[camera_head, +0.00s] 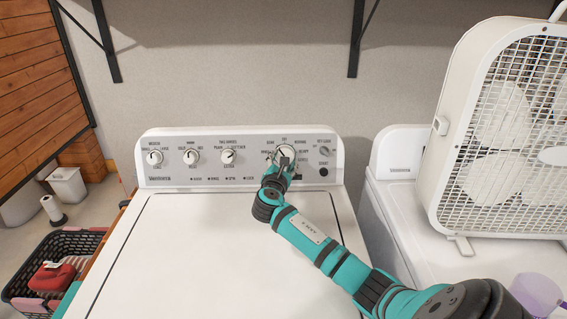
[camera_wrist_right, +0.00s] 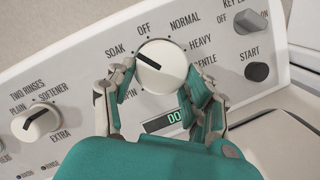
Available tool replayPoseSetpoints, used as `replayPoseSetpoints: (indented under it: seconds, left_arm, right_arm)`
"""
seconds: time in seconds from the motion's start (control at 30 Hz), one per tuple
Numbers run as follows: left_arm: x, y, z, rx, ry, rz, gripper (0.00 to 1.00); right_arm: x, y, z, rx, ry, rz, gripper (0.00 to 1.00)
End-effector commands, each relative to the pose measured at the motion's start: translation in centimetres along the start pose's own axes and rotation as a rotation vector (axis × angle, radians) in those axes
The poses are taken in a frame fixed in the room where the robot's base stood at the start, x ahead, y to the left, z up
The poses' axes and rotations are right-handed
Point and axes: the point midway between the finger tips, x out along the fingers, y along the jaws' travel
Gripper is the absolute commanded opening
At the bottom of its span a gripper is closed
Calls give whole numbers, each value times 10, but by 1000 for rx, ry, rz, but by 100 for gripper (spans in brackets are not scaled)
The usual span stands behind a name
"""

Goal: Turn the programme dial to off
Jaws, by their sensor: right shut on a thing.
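The programme dial (camera_wrist_right: 163,70) is a round cream knob with a black pointer line, on the washer's slanted control panel (camera_wrist_right: 75,75). The pointer line aims up-left, close to the SOAK label; OFF is printed above the dial. My right gripper (camera_wrist_right: 155,95) has a finger on each side of the dial and is shut on it. In the head view the dial (camera_head: 286,151) is at the panel's right part, partly hidden by my right gripper (camera_head: 280,167). My left gripper is in neither view.
A two rinses knob (camera_wrist_right: 36,122) is left of the dial. A key lock knob (camera_wrist_right: 245,22) and a START button (camera_wrist_right: 257,72) are right. A white fan (camera_head: 500,130) stands on the machine at right.

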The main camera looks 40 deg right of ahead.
Motion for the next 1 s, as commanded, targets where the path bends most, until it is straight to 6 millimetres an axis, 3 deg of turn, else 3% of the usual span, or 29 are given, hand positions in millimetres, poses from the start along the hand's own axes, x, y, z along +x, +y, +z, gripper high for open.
replayPoseSetpoints:
  seconds: [0.5,1.0]
  left_arm:
    - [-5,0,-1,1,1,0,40]
    - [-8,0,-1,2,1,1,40]
  right_arm:
    - [0,6,1,428,0,-140,20]
    - [1,7,3,600,-1,-196,20]
